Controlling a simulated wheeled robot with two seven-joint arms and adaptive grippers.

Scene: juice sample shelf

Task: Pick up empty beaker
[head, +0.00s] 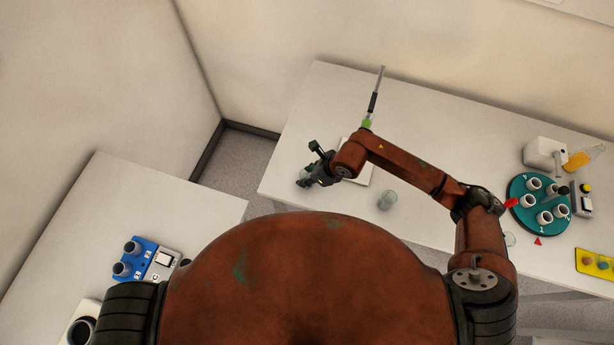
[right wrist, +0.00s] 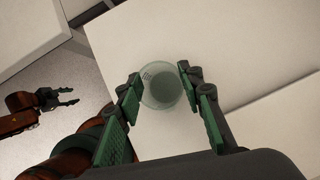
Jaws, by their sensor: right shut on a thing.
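A clear, empty-looking glass beaker (right wrist: 162,90) with small markings sits between the green finger pads of my right gripper (right wrist: 160,76) in the right wrist view. The right gripper is shut on its sides. In the head view this gripper (head: 309,166) is at the left part of the back table, and the beaker (head: 304,174) is partly hidden by the fingers. I cannot tell whether its base touches the table. My left gripper (right wrist: 57,98) shows at the left of the right wrist view, apart from the beaker, with its fingers spread and empty.
Another glass beaker (head: 387,201) stands on the back table (head: 430,150) near its front edge. A green-and-black tool (head: 370,110) with a thin rod stands behind my right arm. A teal round rack (head: 522,187) holds several white cups at right. A blue device (head: 135,262) sits on the left table.

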